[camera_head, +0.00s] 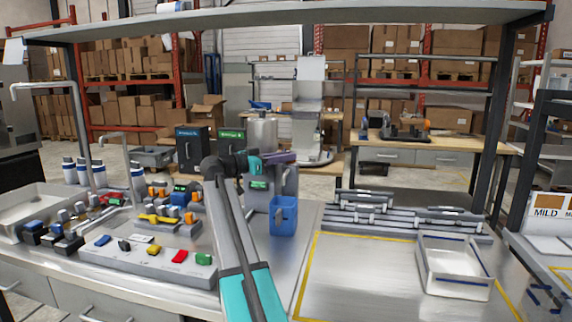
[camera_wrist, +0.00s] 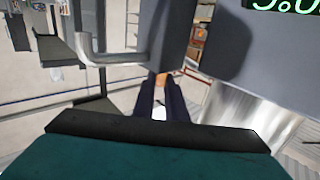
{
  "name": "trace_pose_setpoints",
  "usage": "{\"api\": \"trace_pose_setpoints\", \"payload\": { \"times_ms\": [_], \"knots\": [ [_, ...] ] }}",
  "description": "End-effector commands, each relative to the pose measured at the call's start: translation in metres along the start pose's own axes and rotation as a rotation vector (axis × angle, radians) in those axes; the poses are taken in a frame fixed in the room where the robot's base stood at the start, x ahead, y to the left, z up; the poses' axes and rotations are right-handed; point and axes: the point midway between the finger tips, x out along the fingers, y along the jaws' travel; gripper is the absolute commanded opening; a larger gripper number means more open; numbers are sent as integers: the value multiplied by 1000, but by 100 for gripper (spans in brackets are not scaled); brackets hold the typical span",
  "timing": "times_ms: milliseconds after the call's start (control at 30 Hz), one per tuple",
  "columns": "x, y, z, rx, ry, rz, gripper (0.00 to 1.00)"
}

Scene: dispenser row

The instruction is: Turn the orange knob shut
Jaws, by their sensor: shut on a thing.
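My gripper (camera_head: 290,157) is at the end of my arm, in front of the upper part of a grey dispenser (camera_head: 290,184) with a green display. In the wrist view its two dark fingers (camera_wrist: 163,90) come together at a small orange piece, the orange knob (camera_wrist: 163,77). The fingers are shut on it and hide most of it. In the head view I cannot make out the knob. A blue cup (camera_head: 283,218) stands below at the dispenser's front.
Two dark dispensers with teal (camera_head: 189,133) and green (camera_head: 231,135) labels stand to the left. A switch panel (camera_head: 150,262) and small coloured parts lie at left. A white tray (camera_head: 455,268) and metal bars (camera_head: 385,211) lie at right. The yellow-lined area (camera_head: 365,275) is mostly clear.

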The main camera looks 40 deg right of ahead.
Motion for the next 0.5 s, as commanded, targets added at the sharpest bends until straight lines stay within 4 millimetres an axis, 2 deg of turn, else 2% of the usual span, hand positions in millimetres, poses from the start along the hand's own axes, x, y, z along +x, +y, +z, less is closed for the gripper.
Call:
{"api": "trace_pose_setpoints", "payload": {
  "times_ms": [33,500],
  "knots": [
    [0,-6,1,0,2,20,0],
    [1,-7,-1,0,3,204,0]
  ]
}}
